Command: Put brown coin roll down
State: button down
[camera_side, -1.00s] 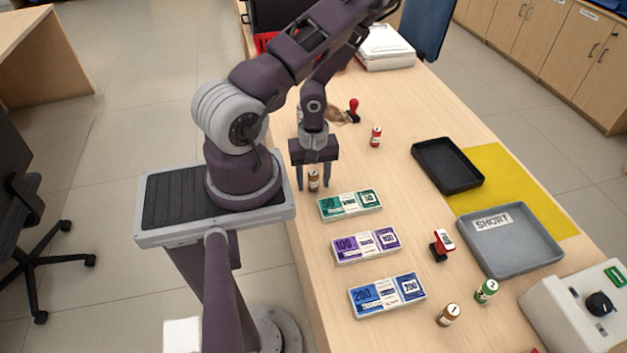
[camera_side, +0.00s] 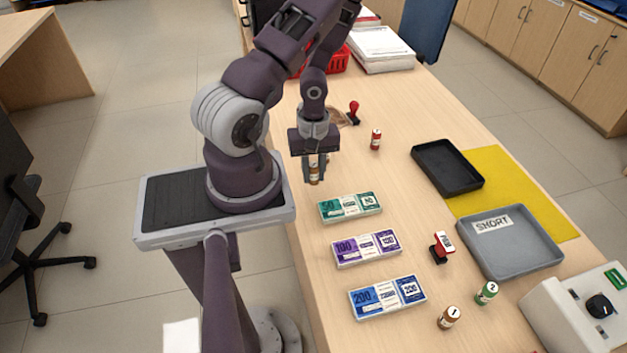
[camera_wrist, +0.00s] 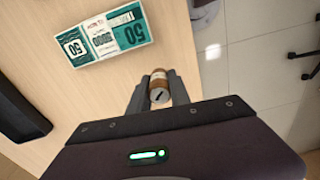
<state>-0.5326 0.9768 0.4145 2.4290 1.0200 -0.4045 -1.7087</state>
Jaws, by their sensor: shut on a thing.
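The brown coin roll (camera_side: 314,173) stands upright between the fingers of my gripper (camera_side: 314,170), near the counter's left edge. The gripper is shut on it and points straight down. A second brown coin roll (camera_side: 448,317) stands at the front of the counter, beside a green coin roll (camera_side: 487,292).
Green (camera_side: 350,207), purple (camera_side: 367,249) and blue (camera_side: 388,296) banknote bundles lie in a row in front of the gripper. A red coin roll (camera_side: 375,139) and a red-handled stamp (camera_side: 353,113) stand behind it. Black (camera_side: 447,187) and grey (camera_side: 513,263) trays are at right.

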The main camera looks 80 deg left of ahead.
notch_tip(320, 180, up, 6)
jog(key=shift+r, duration=0.25)
jog(key=w+a+f+n, duration=0.2)
jog(key=w+a+n, duration=0.25)
jog(key=a, duration=0.25)
notch_tip(320, 180, up, 2)
jog(key=n, duration=1)
send_over(435, 171)
notch_tip(435, 171, down, 9)
jog(key=shift+f, duration=0.15)
jog(key=shift+f, duration=0.1)
jog(key=c, duration=1.2)
grip_release()
